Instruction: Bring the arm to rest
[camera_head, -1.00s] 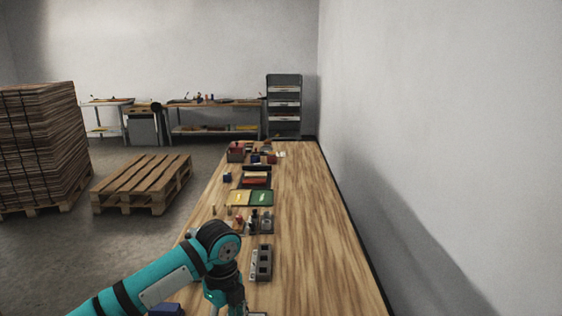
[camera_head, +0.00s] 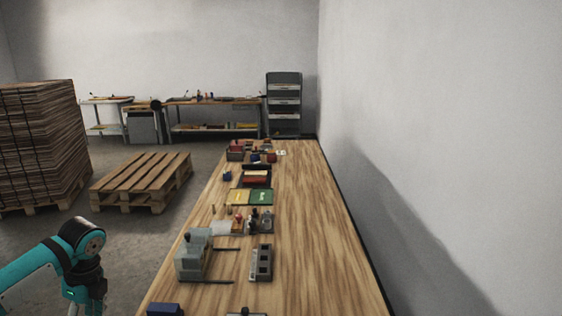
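My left arm comes in at the bottom left of the head view, teal with black joints, bent downward over the floor beside the table's left edge. Its gripper is mostly cut off by the bottom of the picture, so its fingers do not show. The arm is clear of the long wooden table (camera_head: 310,240). My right arm and gripper are not in view.
A grey device with dark rods (camera_head: 194,258) and a grey block with slots (camera_head: 261,263) stand on the table's near part. A blue block (camera_head: 165,309) lies at the near edge. Yellow and green trays (camera_head: 249,197) are farther back. A wooden pallet (camera_head: 142,182) is on the floor.

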